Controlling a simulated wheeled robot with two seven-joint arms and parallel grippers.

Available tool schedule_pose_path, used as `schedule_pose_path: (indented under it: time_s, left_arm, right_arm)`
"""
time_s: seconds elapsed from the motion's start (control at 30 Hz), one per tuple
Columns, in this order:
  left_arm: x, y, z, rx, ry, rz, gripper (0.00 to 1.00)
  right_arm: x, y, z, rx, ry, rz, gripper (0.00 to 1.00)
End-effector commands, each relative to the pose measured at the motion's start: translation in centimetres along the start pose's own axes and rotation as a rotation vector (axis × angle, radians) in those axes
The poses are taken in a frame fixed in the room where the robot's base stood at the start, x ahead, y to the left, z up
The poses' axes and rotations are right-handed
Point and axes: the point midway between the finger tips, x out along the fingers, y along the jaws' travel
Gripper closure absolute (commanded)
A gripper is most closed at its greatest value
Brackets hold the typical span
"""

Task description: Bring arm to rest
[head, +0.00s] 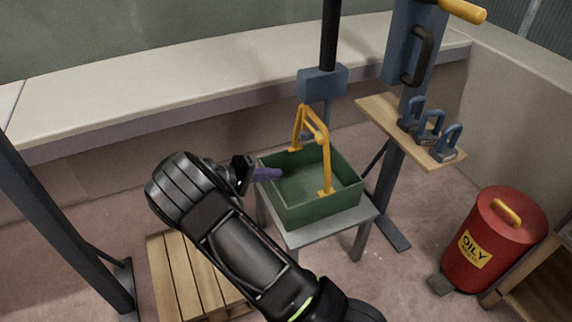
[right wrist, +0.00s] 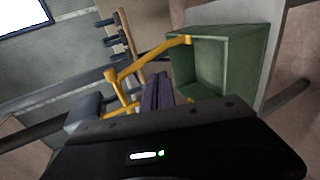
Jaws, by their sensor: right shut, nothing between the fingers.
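My right arm reaches up from the bottom of the head view. Its gripper (head: 266,174) has purple fingers, which are shut with nothing between them. They are at the left side of a green open box (head: 318,212) with a yellow handle (head: 326,155). I cannot tell whether they touch the box or hang over its rim. In the right wrist view the shut purple fingers (right wrist: 156,92) point toward the yellow handle and the green box (right wrist: 225,68). My left gripper is not in view.
The box stands on a grey stand (head: 345,225), below a blue-grey block (head: 322,82) on a dark pole. A wooden shelf (head: 385,118) holds blue padlock-like pieces. A red oily waste bin (head: 497,240) stands right. A wooden pallet (head: 180,275) lies left.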

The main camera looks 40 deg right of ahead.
Motion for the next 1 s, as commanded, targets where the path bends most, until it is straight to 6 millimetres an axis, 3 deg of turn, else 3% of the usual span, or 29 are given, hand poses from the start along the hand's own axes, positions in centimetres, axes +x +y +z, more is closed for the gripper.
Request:
schedule_pose_path:
  time_s: [0.2, 0.8, 0.93, 1.0]
  left_arm:
    - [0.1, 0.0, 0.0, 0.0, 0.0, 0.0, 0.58]
    - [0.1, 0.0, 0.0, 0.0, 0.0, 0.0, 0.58]
    - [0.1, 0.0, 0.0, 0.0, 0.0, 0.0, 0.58]
    - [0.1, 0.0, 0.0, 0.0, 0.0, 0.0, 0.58]
  right_arm:
    - [-0.8, -0.8, 0.1, 0.0, -0.001, -0.001, 1.0]
    - [-0.8, -0.9, 0.0, -0.019, 0.002, -0.004, 1.0]
    - [-0.8, -3.0, -1.1, -0.088, 0.057, -0.083, 1.0]
    - [-0.7, -5.8, -1.1, -0.152, 0.092, -0.172, 1.0]
